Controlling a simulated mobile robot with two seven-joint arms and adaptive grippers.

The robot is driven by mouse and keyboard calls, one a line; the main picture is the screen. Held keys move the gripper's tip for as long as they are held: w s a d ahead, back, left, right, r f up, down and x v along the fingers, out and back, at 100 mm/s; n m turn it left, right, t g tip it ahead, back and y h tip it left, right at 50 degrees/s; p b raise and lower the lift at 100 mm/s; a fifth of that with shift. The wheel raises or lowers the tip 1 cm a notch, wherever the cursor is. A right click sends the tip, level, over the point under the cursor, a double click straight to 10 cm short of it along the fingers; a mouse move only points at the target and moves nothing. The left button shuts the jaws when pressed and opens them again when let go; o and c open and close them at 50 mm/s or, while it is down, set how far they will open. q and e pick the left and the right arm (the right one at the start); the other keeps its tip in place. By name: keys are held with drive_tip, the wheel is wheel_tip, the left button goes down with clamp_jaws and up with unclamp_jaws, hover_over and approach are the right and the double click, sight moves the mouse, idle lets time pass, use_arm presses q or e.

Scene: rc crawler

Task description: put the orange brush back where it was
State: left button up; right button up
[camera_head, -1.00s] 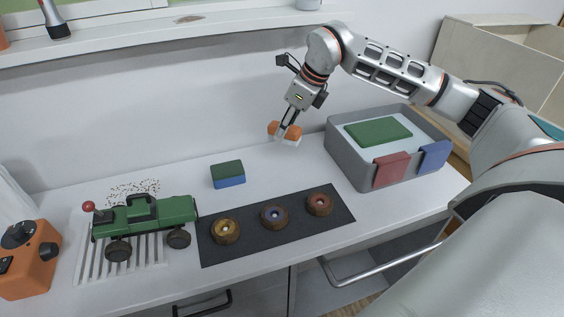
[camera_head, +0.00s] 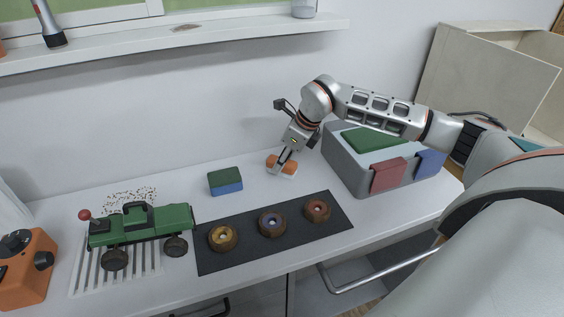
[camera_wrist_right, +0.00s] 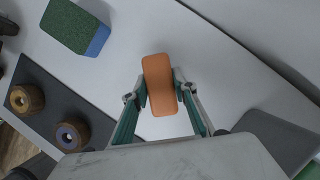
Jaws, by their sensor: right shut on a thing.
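The orange brush (camera_head: 287,167) has an orange back and a pale underside. It is at the table surface, right of the green and blue sponge block and left of the grey bin. My right gripper (camera_head: 281,163) is shut on it from above. In the right wrist view the orange brush (camera_wrist_right: 159,85) sits between the two fingertips of my right gripper (camera_wrist_right: 160,91). I cannot tell whether its underside fully touches the table. My left gripper is not in view.
A green and blue sponge block (camera_head: 225,181) stands to the left. A dark mat (camera_head: 217,262) with three wheels lies in front. A grey bin (camera_head: 344,165) with a green lid-like pad and hanging cloths stands right. A green crawler (camera_head: 150,222) is on a striped rack at left.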

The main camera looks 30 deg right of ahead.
drive_tip(key=shift+f, duration=0.15)
drive_tip(key=o, duration=1)
drive_tip(key=shift+d+r, duration=0.1)
drive_tip(key=shift+r, duration=0.35)
drive_tip(key=v, duration=1.1)
drive_tip(key=shift+s+r, duration=0.2)
drive_tip(key=shift+f, duration=0.1)
